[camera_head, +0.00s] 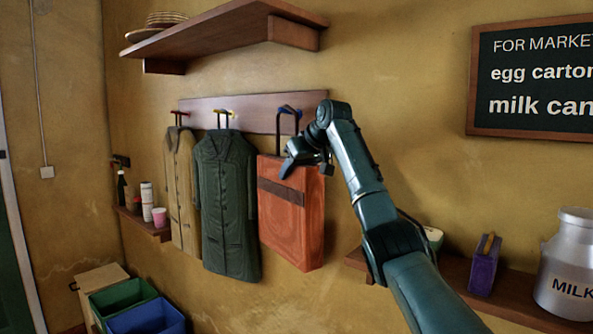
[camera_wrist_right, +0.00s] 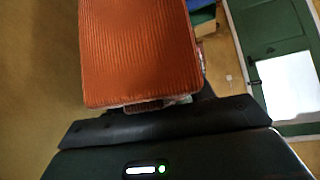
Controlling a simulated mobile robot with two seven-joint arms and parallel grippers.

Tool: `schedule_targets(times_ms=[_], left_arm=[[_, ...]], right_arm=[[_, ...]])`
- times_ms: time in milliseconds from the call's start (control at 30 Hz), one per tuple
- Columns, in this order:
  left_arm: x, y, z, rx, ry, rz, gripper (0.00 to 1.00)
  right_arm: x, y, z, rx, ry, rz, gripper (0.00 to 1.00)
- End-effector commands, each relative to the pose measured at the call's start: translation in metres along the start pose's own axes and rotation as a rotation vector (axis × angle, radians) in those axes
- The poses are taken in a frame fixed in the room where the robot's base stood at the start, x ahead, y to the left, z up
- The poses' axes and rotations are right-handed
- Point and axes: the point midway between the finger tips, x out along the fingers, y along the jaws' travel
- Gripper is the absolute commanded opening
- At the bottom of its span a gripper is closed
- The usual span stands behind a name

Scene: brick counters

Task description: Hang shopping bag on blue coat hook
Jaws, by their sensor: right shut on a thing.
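The orange-red shopping bag (camera_head: 290,222), with a dark brown band, hangs upright against the wall under the rack board. Its dark handle loop (camera_head: 278,127) rises to the blue coat hook (camera_head: 289,109). The loop's top overlaps the hook, but I cannot tell whether it rests on it. My right gripper (camera_head: 306,162) is shut on the bag at its top edge, its fingers partly hiding the upper right corner. The bag (camera_wrist_right: 140,55) fills the upper middle of the right wrist view, beyond the dark gripper body (camera_wrist_right: 165,122). My left gripper is not in view.
A green coat (camera_head: 228,200) and a tan coat (camera_head: 181,190) hang left of the bag on the rack board (camera_head: 255,115). A shelf (camera_head: 215,32) juts out above. At right, a low shelf holds a purple box (camera_head: 484,268) and a milk can (camera_head: 568,262). Bins (camera_head: 120,300) stand below left.

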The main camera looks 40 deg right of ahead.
Motion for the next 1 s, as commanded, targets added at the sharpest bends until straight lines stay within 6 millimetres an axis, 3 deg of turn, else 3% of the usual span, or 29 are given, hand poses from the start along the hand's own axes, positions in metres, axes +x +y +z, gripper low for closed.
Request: schedule_targets(times_ms=[167,200,500,800,1000], left_arm=[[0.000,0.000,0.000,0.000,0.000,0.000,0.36],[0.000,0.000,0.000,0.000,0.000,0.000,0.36],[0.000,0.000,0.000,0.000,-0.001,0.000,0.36],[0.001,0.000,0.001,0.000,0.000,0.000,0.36],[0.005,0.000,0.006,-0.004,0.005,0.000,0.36]], right_arm=[[-0.001,0.000,-0.001,0.000,0.003,0.000,0.08],[-0.001,0.000,-0.001,0.000,0.003,-0.001,0.54],[0.000,0.000,0.000,0.000,0.001,0.000,0.78],[-0.003,0.000,0.000,0.000,0.000,0.000,0.78],[-0.034,0.000,0.001,-0.001,0.006,0.000,0.78]])
